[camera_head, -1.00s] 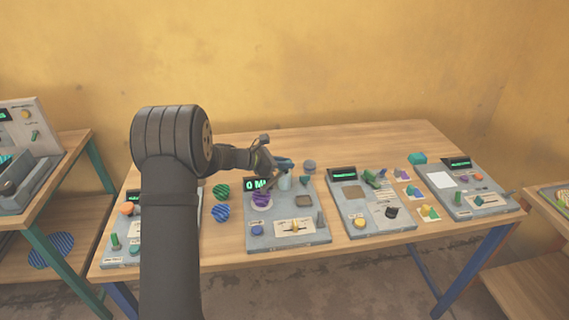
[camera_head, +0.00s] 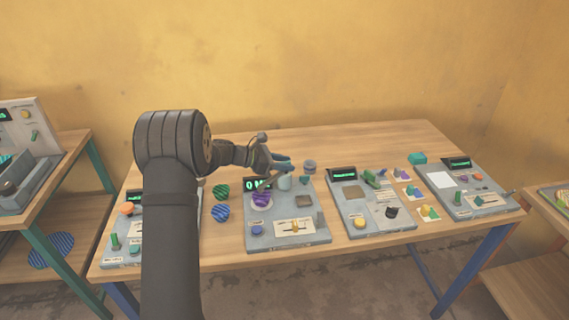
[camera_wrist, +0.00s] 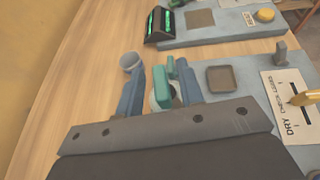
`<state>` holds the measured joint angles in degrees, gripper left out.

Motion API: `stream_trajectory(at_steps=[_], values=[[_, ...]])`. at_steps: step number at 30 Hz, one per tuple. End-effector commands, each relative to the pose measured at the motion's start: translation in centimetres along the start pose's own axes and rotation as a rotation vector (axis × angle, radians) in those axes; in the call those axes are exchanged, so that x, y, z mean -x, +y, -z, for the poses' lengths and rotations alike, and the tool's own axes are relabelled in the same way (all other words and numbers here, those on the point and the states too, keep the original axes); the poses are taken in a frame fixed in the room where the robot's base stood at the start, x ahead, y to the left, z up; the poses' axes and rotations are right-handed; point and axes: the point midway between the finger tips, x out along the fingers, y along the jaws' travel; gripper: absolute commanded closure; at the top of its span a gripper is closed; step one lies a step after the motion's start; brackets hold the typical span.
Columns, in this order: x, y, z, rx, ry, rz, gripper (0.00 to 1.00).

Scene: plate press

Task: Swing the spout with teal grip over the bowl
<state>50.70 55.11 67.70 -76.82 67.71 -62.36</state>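My gripper (camera_wrist: 160,88) is at the back of the second panel from the left, with its two blue fingers apart. The teal grip (camera_wrist: 161,88) stands between them, nearer the right finger; a small gap shows on its left. In the head view my gripper (camera_head: 282,163) is small, beside the pale upright post (camera_head: 285,183). A grey bar, seemingly the spout (camera_head: 270,181), slants from the post down-left towards the purple striped bowl (camera_head: 261,200). Its tip shows close to the bowl's far rim; I cannot tell whether it is over it. The bowl is hidden in the wrist view.
The panel (camera_head: 285,238) also bears a blue button (camera_head: 256,230), a yellow slider (camera_head: 295,226) and a square recess (camera_wrist: 221,79). A grey round-topped piece (camera_wrist: 131,62) stands behind the grip. Another panel (camera_head: 375,222) is on the right.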

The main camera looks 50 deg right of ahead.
Motion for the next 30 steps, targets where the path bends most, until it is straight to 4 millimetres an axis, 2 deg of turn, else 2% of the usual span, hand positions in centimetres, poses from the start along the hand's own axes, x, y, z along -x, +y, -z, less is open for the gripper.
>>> stream_trajectory(at_steps=[5, 15, 21, 25, 30], values=[[2.5, 0.1, 0.0, 0.000, -0.001, -0.004, 0.65], [10.8, 0.1, 0.0, 0.000, 0.000, -0.005, 0.65], [14.8, 0.1, 0.0, 0.000, 0.000, -0.003, 0.65], [16.4, 0.0, 0.0, 0.000, 0.000, -0.001, 0.65], [17.2, 0.0, 0.0, 0.000, 0.001, 0.000, 0.65]])
